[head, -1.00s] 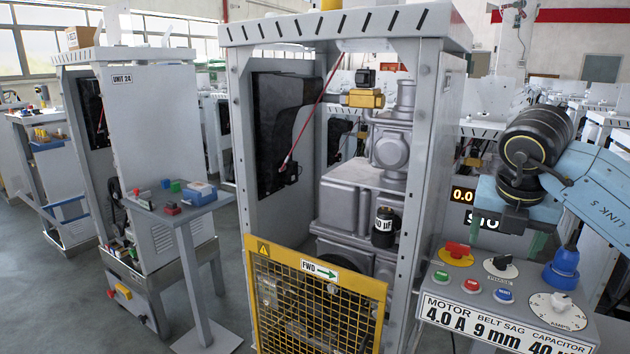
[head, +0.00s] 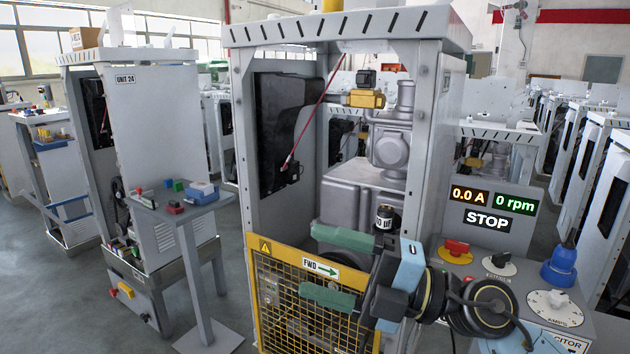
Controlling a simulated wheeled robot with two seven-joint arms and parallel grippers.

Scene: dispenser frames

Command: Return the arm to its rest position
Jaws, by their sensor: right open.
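My right arm comes in from the lower right, low across the front of the control panel (head: 478,262). My right gripper (head: 325,268) has two green fingers spread apart, with nothing between them. It points left, in front of the open dispenser frame (head: 434,150) and over the right part of the yellow mesh guard (head: 258,300). A black capacitor (head: 384,217) stands inside the frame just above and behind the gripper; its lower part is hidden. My left gripper does not show.
The display (head: 492,208) reads 0.0 A, 0 rpm and STOP. The panel carries a red-and-yellow switch (head: 457,248), a knob (head: 499,263) and a white dial (head: 554,308). A small side table (head: 185,207) stands at left. Grey floor is clear between the units.

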